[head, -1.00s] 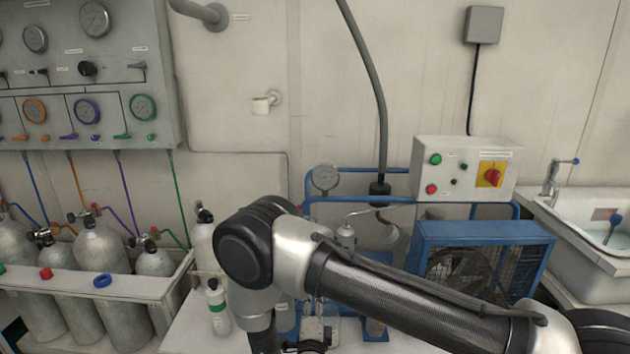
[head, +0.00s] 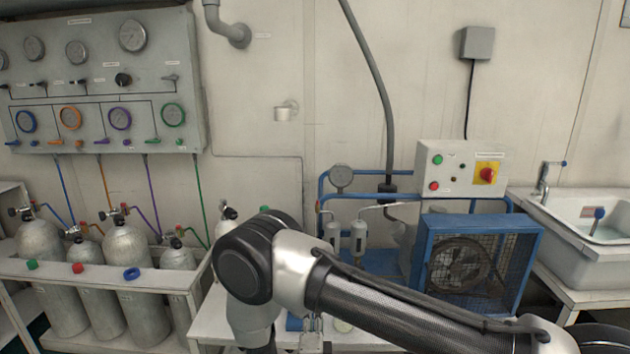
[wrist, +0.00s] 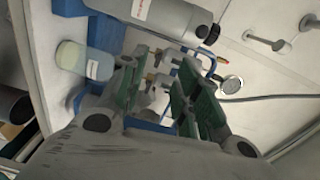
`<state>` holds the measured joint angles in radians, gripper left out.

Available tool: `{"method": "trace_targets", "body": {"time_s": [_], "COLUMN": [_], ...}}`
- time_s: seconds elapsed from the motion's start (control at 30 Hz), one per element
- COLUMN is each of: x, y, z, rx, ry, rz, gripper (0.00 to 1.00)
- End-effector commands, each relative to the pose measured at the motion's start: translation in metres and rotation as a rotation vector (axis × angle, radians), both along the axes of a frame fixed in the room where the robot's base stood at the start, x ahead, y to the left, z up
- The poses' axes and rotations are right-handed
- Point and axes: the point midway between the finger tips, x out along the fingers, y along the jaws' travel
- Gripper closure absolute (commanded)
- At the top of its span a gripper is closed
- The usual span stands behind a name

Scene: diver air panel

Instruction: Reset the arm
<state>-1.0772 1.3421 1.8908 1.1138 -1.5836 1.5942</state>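My arm reaches across the lower middle of the head view, its elbow bent over the bench. My gripper shows in the wrist view (wrist: 165,95), with its two green-padded fingers apart and nothing between them. In the head view the gripper is mostly below the picture edge or behind my arm. In the wrist view, a grey cylinder with a white label (wrist: 160,15) and a small jar with pale contents (wrist: 82,62) lie beyond the fingers.
A blue-framed compressor (head: 475,262) stands right of my arm, with a control box (head: 460,168) above it. A sink (head: 585,225) is at the right. Gas cylinders (head: 128,255) stand in a rack at the left, below a gauge panel (head: 100,85). A white bench (head: 208,325) lies under my arm.

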Motion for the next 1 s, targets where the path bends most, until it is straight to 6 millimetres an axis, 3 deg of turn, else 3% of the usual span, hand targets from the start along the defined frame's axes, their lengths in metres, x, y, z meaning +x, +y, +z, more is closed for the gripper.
{"method": "trace_targets", "body": {"time_s": [0.37,0.53,0.7,0.77,0.83,1.0], "x": [-0.009,-0.033,-0.069,-0.082,-0.097,-0.122], "y": [0.005,0.003,0.013,0.017,0.021,0.005], "z": [-0.065,-0.114,-0.14,-0.137,-0.121,-0.04], "rx": [-0.245,-0.439,-0.647,-0.724,-0.816,-0.993], "ry": [0.285,0.514,0.764,0.859,0.967,1.13], "rz": [0.079,0.203,0.423,0.531,0.688,1.084], "gripper": [0.68,0.68,0.68,0.68,0.68,0.68]}}
